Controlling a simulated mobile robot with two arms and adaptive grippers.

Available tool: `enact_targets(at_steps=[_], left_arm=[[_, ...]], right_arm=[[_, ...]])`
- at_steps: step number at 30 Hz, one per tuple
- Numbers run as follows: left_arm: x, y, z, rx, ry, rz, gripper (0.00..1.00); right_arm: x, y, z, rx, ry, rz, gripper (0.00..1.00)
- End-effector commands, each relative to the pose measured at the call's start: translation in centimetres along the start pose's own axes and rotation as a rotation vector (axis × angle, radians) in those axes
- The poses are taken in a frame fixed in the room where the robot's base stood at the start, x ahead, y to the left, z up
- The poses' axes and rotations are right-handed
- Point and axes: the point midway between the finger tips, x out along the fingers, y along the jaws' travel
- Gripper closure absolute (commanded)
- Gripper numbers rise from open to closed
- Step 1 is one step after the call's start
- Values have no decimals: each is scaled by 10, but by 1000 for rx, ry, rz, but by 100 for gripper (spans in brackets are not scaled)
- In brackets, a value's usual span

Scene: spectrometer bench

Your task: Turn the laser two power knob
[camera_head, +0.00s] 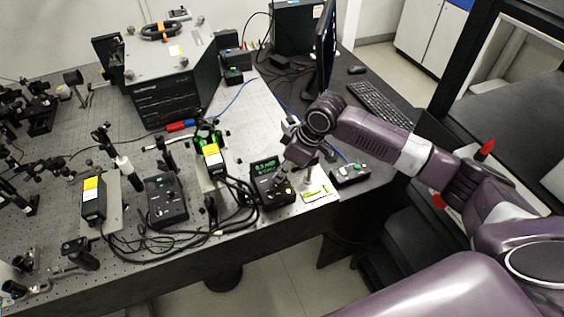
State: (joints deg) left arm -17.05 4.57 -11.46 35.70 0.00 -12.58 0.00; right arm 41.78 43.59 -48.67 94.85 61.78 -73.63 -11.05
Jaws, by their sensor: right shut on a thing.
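A black laser power controller (267,170) with a lit green display sits near the front edge of the optical bench. I cannot read labels that tell which controller is laser two. My left gripper is not in view.
Loose black cables (235,192) lie between the controllers. A small box with green buttons (350,174) is right of my gripper. Laser heads with yellow labels (93,199), optics and a large grey instrument (170,65) crowd the bench. A monitor (326,45) and keyboard (380,103) stand behind.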

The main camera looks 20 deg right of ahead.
Motion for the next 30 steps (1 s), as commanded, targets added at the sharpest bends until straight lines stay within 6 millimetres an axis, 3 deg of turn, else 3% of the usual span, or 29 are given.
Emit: enact_targets(at_steps=[3,14,15,19,30], left_arm=[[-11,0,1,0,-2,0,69],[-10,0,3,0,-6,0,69],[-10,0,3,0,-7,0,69],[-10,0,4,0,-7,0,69],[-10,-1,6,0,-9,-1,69]], right_arm=[[-1,-2,0,44,-2,15,100],[1,-1,1,57,-1,22,100],[1,-1,1,57,-1,22,82],[1,-1,1,57,0,22,69],[-7,0,0,56,2,24,69]])
